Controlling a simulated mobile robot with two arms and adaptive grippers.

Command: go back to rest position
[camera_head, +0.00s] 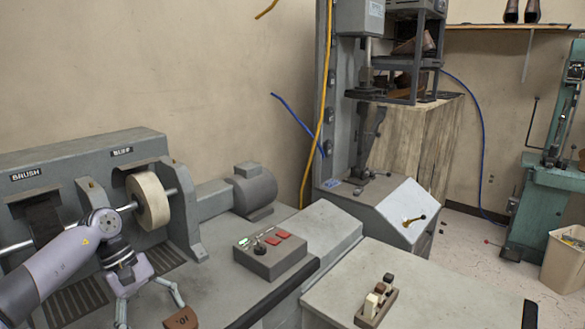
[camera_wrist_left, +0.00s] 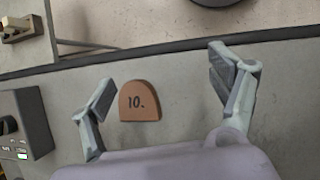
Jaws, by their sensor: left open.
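My left arm comes in from the left in the head view, and its gripper (camera_head: 150,302) hangs over the grey bench near the buff wheel. In the left wrist view the left gripper (camera_wrist_left: 165,90) is open, its two fingers wide apart with nothing between the pads. A brown heel-shaped piece marked "10." (camera_wrist_left: 139,101) lies flat on the bench below, nearer the left finger in that view. The same piece (camera_head: 181,318) shows at the bottom edge of the head view, to the right of the gripper. My right gripper does not show.
The brush and buff machine (camera_head: 75,160) with its pale wheel (camera_head: 148,200) stands close behind the left arm. A button box (camera_head: 270,252) sits to the right. A small block holder (camera_head: 376,306) and the grey stitcher machine (camera_head: 380,210) are farther right. Bare bench lies around the piece.

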